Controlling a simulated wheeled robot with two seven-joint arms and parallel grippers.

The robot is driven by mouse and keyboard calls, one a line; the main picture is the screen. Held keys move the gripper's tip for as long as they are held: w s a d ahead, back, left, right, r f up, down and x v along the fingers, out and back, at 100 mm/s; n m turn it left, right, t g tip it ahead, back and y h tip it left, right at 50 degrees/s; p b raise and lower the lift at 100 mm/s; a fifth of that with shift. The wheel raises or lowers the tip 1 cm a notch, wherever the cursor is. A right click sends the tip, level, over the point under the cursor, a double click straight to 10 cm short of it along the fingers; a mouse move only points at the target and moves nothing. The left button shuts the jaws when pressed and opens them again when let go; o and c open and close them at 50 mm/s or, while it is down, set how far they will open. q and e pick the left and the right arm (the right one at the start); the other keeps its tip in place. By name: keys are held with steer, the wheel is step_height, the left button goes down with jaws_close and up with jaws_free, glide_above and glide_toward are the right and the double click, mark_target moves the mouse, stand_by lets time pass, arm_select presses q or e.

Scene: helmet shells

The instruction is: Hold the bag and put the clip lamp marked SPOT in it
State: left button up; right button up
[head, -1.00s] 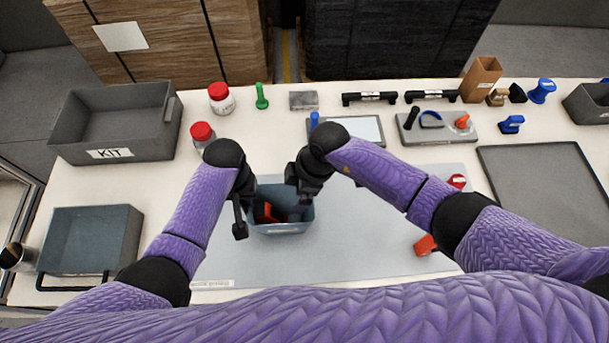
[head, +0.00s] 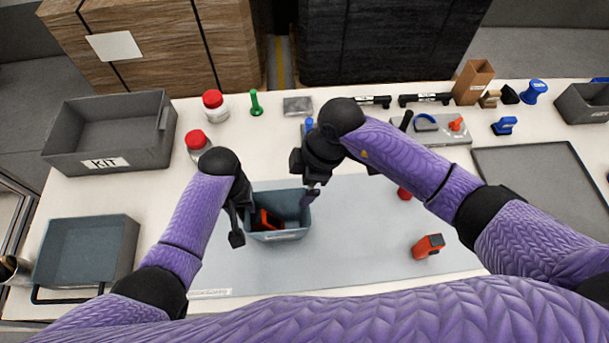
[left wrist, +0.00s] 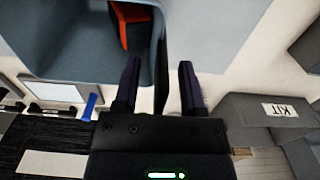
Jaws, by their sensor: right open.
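The blue-grey open bag (head: 282,236) stands on the grey mat, and its wall also shows in the left wrist view (left wrist: 60,45). An orange-and-black lamp lies inside it (head: 264,220), also visible in the left wrist view (left wrist: 128,28); no SPOT mark is readable. My left gripper (head: 238,222) is at the bag's left wall, its fingers (left wrist: 160,80) apart with the wall edge between them. My right gripper (head: 311,190) is open and empty at the bag's right rear corner. Another orange-and-black lamp (head: 428,246) lies right on the mat, its marking unreadable.
A KIT bin (head: 105,163) and a blue-grey handled tray (head: 85,255) stand left. Red-capped jars (head: 215,106) stand behind the bag. A small red object (head: 404,193) lies beside my right arm. A dark tray (head: 545,185) lies right. The mat's middle (head: 350,245) is clear.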

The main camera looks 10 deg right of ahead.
arm_select(q)
step_height(320, 180, up, 12)
steer(key=shift+f, duration=0.2)
step_height(320, 180, up, 7)
steer(key=p, duration=1)
steer(key=shift+r, duration=0.2)
